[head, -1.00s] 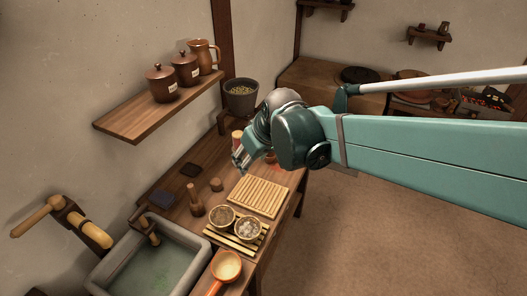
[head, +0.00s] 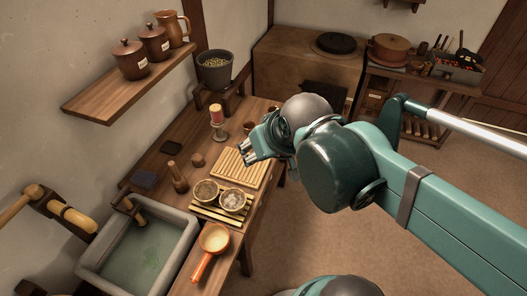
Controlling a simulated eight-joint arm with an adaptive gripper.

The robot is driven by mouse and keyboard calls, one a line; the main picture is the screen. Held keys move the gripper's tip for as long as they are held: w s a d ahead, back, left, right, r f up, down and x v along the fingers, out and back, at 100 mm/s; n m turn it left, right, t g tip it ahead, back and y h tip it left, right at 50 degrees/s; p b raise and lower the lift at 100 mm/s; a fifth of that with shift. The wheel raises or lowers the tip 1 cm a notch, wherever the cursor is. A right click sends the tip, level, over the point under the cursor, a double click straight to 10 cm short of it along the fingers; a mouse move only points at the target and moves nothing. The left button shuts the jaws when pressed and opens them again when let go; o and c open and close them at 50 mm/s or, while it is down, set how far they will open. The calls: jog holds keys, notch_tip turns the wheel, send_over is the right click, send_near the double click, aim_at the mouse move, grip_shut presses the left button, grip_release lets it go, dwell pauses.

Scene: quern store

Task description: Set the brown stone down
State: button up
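My gripper (head: 246,151) hangs over the back part of the wooden table (head: 150,165), just above the far edge of a slatted wooden board (head: 236,170). Its grey fingers point left and down. They are small here and partly covered by the wrist, so I cannot tell whether they are open or shut, or whether they hold anything. I cannot make out a brown stone for certain. A small brown rounded lump (head: 198,160) sits on the table left of the board, apart from the gripper; I cannot tell if it is stone or wood.
Two filled bowls (head: 205,191) stand on a slatted rack in front of the board. A stone sink (head: 187,246) lies at front left. A shelf (head: 130,92) overhangs the table's left side.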

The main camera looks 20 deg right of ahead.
jog(key=shift+s+d, duration=0.15)
jog(key=shift+s, duration=0.4)
